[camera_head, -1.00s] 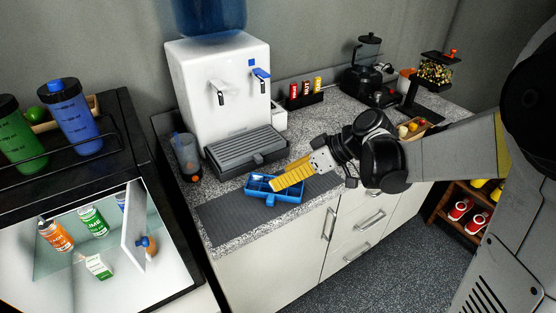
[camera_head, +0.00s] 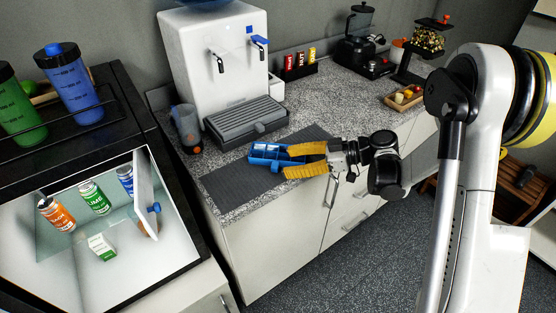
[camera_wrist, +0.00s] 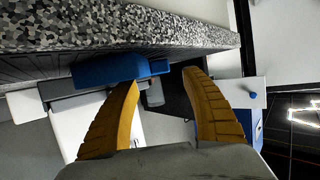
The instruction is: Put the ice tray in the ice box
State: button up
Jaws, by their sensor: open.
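The blue ice tray (camera_head: 262,160) is on the dark ribbed mat on the counter, in front of the water dispenser; its right part is hidden by a finger. My gripper (camera_head: 306,160) is open, its yellow fingers pointing left at the tray's right end. In the wrist view the tray (camera_wrist: 105,70) lies by the left finger of my gripper (camera_wrist: 160,82), and its end reaches into the gap; I cannot tell whether they touch. At left is a lit cold compartment (camera_head: 95,275), with a white door (camera_head: 146,190) with a blue knob standing open; which part is the ice box is unclear.
Several cans (camera_head: 93,197) and a small carton (camera_head: 102,246) stand in the compartment. The water dispenser (camera_head: 213,75) with its grey drip tray (camera_head: 246,122) is behind the ice tray. A dark cup (camera_head: 186,128) stands left of it. The mat's left part (camera_head: 225,185) is clear.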

aim_at(278, 164)
jog(key=b+x, duration=0.1)
jog(key=x, duration=0.1)
jog(key=b+x, duration=0.1)
jog(key=x, duration=0.1)
jog(key=shift+s+f, duration=0.1)
jog(key=shift+f, duration=0.2)
jog(key=shift+a, duration=0.4)
jog(key=shift+d, duration=0.1)
grip_shut()
